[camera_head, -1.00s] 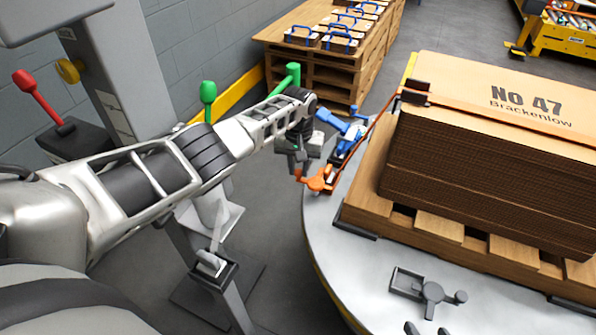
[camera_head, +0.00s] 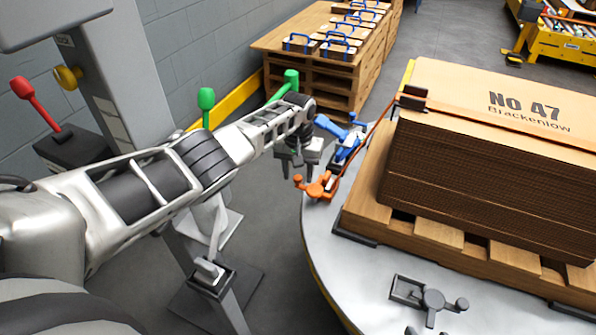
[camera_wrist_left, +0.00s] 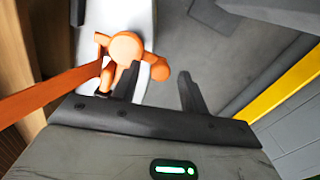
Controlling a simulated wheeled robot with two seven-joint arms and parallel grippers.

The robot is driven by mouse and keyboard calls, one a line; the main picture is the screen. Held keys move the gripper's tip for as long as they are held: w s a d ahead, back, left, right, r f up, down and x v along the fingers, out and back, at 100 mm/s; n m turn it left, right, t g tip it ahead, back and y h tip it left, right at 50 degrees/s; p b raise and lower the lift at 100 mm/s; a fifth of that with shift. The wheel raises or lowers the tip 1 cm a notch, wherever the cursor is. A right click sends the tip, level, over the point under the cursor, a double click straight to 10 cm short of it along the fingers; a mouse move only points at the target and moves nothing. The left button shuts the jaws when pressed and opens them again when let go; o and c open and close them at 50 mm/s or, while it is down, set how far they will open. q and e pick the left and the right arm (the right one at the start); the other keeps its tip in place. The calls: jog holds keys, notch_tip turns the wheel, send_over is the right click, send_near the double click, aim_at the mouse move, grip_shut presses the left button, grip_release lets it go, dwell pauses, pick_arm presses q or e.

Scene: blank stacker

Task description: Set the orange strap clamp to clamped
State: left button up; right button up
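The orange strap clamp (camera_head: 321,188) sits on the grey turntable's left edge, its round knob pointing left. An orange strap runs from it up over the cardboard stack. In the left wrist view the clamp (camera_wrist_left: 126,47) shows its round hub and knob, with the strap going left. My left gripper (camera_head: 297,170) is just above and beside the clamp. In the wrist view its two fingers (camera_wrist_left: 158,88) are apart with nothing held; the left finger overlaps the clamp, and contact cannot be told.
A blue clamp (camera_head: 343,135) sits just behind the orange one. A cardboard stack (camera_head: 480,160) on a wooden pallet (camera_head: 440,232) fills the turntable (camera_head: 345,270). A grey clamp (camera_head: 432,298) lies in front. Red and green levers stand at left.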

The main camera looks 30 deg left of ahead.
aim_at(298, 177)
pick_arm(q)
jog(key=shift+r, duration=0.1)
notch_tip(298, 177, up, 16)
jog(key=p, duration=0.6)
pick_arm(e)
notch_tip(298, 177, up, 10)
jog(key=s+d+t, duration=0.1)
jog(key=d+t, duration=0.1)
jog(key=shift+d+r+m+h, duration=0.25)
jog(key=shift+d+m+h, duration=0.05)
jog(key=shift+d, duration=0.05)
